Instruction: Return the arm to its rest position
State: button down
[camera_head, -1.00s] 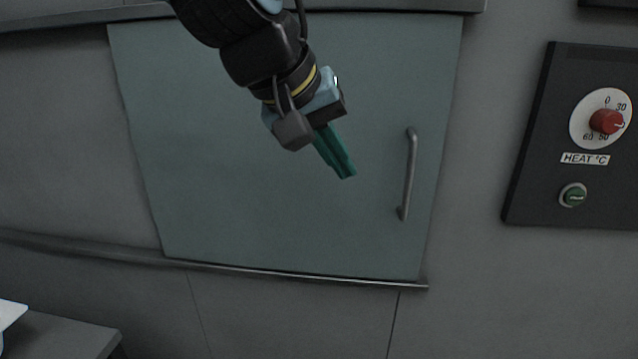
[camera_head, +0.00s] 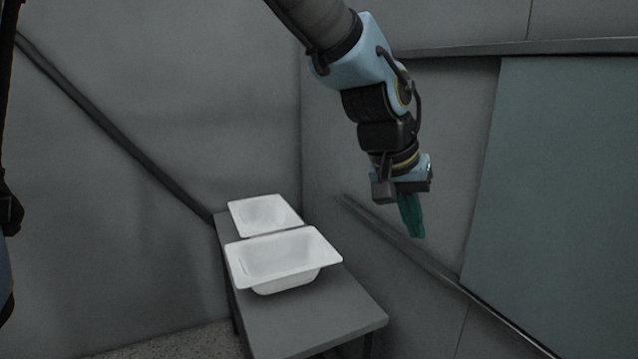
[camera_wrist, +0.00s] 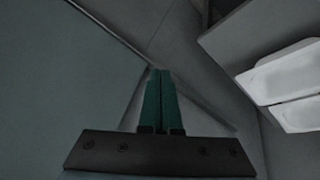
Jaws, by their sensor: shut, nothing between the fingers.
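My gripper (camera_head: 416,230) hangs from my arm with its green fingers pointing down. It is shut and empty, in front of the wall to the right of the grey table. In the wrist view my gripper (camera_wrist: 161,78) shows its two green fingers pressed together with nothing between them. My arm comes down from the top of the head view and is bent at the wrist.
Two white bathtub shells, a front one (camera_head: 285,262) and a back one (camera_head: 264,214), sit on a grey table (camera_head: 345,318). A grey-green door panel (camera_head: 560,190) is at the right. A rail (camera_head: 425,258) runs along the wall below my gripper.

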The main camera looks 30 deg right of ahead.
jog(key=w+a+f+n+t+y, duration=0.1)
jog(key=w+a+f+n, duration=0.2)
jog(key=w+a, duration=0.8)
jog(key=w+a+f+n+t+y, duration=0.1)
jog(key=w+a+f+n+y, duration=0.15)
jog(key=w+a, duration=0.8)
jog(key=s+a+f+n, duration=0.1)
jog(key=a+f+n, duration=0.1)
jog(key=a, duration=1)
jog(key=s+a+f+n+y, duration=0.1)
jog(key=a+f+n, duration=0.1)
jog(key=a, duration=1)
jog(key=shift+a+f+n, duration=0.25)
jog(key=shift+a+n, duration=0.05)
jog(key=shift+n, duration=0.45)
jog(key=shift+s, duration=0.1)
